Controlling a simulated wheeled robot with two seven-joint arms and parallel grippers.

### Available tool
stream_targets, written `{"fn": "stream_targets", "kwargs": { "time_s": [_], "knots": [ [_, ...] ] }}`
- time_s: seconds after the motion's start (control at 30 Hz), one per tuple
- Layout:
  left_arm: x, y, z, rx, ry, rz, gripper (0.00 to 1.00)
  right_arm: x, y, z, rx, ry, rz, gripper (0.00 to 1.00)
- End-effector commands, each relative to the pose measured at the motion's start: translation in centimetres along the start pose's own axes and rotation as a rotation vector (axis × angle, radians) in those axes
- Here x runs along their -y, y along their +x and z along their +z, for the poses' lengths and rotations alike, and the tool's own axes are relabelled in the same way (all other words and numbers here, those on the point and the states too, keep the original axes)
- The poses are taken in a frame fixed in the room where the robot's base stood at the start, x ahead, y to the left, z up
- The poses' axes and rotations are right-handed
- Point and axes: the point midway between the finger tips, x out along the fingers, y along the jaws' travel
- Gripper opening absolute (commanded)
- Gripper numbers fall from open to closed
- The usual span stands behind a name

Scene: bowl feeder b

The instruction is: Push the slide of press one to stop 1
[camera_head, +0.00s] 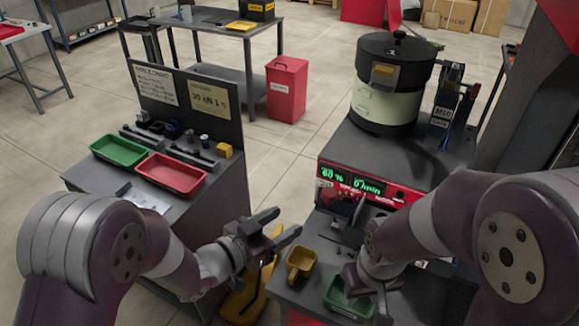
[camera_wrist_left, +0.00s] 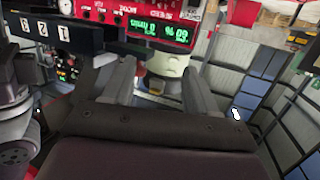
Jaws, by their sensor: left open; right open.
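My left gripper (camera_head: 282,223) is open and empty, held in the gap between the left bench and the feeder bench. Its two spread fingers also show in the left wrist view (camera_wrist_left: 160,92), with nothing between them. In that view a dark bar with upside-down white marks (camera_wrist_left: 52,32), including 1 and 2, lies to the left of the fingers and apart from them. I cannot clearly make out the slide of press one or its position. My right gripper (camera_head: 367,292) is open, low over the feeder bench beside a green tray (camera_head: 340,300), partly hidden by its arm.
A bowl feeder (camera_head: 385,105) stands behind a red panel (camera_head: 325,172) with green readouts. A yellow scoop-like container (camera_head: 300,262) sits near my left gripper. The left bench carries a green tray (camera_head: 118,146), a red tray (camera_head: 170,178) and a dark board (camera_head: 150,82). A red bin (camera_head: 287,90) stands behind.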

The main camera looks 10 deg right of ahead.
Motion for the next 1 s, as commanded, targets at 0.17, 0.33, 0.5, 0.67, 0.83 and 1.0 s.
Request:
{"fn": "stream_targets", "kwargs": {
  "time_s": [0.17,0.33,0.5,0.67,0.83,1.0],
  "knots": [
    [-1.2,0.1,-3.6,-0.163,-0.010,0.068,0.58,0.0,-0.2,0.0,0.001,0.000,0.000,0.43],
    [-1.5,2.8,-4.5,-0.170,-0.017,0.071,0.58,0.0,-1.1,-0.1,0.001,0.000,0.000,0.43],
    [-1.7,7.0,-5.2,-0.169,-0.017,0.069,0.58,0.0,-2.2,-0.2,0.000,0.000,0.000,0.43],
    [-1.9,10.1,-5.7,-0.168,-0.017,0.066,0.58,0.0,-3.0,-0.3,0.000,0.000,0.000,0.43],
    [-1.9,11.8,-5.8,-0.168,-0.017,0.065,0.58,0.0,-3.3,-0.3,0.000,0.000,0.000,0.43],
    [-1.9,12.3,-5.8,-0.168,-0.017,0.063,0.58,0.0,-3.3,-0.3,0.001,0.000,0.000,0.43]
  ]
}}
